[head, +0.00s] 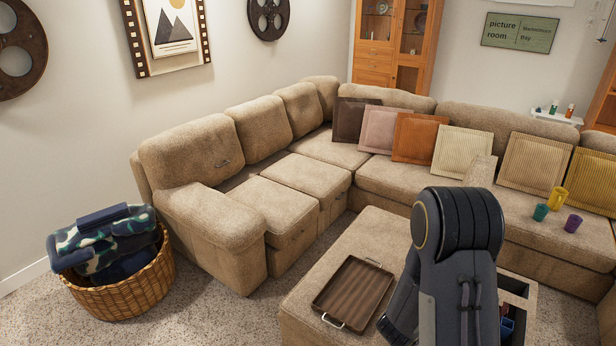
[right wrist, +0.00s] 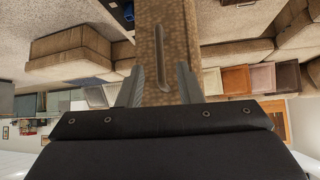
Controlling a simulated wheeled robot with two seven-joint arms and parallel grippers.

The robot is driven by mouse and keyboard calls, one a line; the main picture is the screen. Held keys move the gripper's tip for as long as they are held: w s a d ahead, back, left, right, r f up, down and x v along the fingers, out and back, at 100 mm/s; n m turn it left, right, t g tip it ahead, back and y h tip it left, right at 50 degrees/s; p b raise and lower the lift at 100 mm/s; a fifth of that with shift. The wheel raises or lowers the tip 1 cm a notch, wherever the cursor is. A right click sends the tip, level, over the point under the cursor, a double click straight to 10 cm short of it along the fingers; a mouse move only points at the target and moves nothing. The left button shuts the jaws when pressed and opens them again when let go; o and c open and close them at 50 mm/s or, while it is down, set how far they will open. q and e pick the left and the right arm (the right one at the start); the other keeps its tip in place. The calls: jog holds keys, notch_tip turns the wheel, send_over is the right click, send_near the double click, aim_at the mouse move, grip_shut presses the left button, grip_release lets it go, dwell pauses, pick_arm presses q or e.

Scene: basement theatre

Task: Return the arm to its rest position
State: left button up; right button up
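My right arm (head: 455,260) rises at the lower right of the head view, in front of the ottoman (head: 365,240). Its gripper is hidden there. In the right wrist view, which is upside down, the right gripper (right wrist: 160,72) has its two fingers apart. I see nothing clamped between the fingers. My left arm and gripper are not in view.
A brown tray (head: 352,291) lies on the ottoman. A beige sectional sofa (head: 215,222) with several cushions (head: 414,138) wraps around it. A wicker basket (head: 125,291) of blankets is at left.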

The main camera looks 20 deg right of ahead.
jog(key=a+r+n+t+y, duration=0.4)
jog(key=a+r+y, duration=0.5)
jog(key=a+r, duration=0.5)
jog(key=s+a+r+n+g+y, duration=0.1)
jog(key=s+a+r+n, duration=0.2)
jog(key=s, duration=0.5)
jog(key=s+a+r+n+g+y, duration=0.1)
jog(key=s+a+r+n, duration=0.1)
jog(key=s, duration=0.7)
notch_tip(320, 180, up, 2)
jog(key=shift+a+r+n+g+y, duration=0.3)
jog(key=shift+a+n+g, duration=0.1)
jog(key=shift+n, duration=0.4)
jog(key=shift+s+d, duration=0.1)
jog(key=shift+s, duration=0.05)
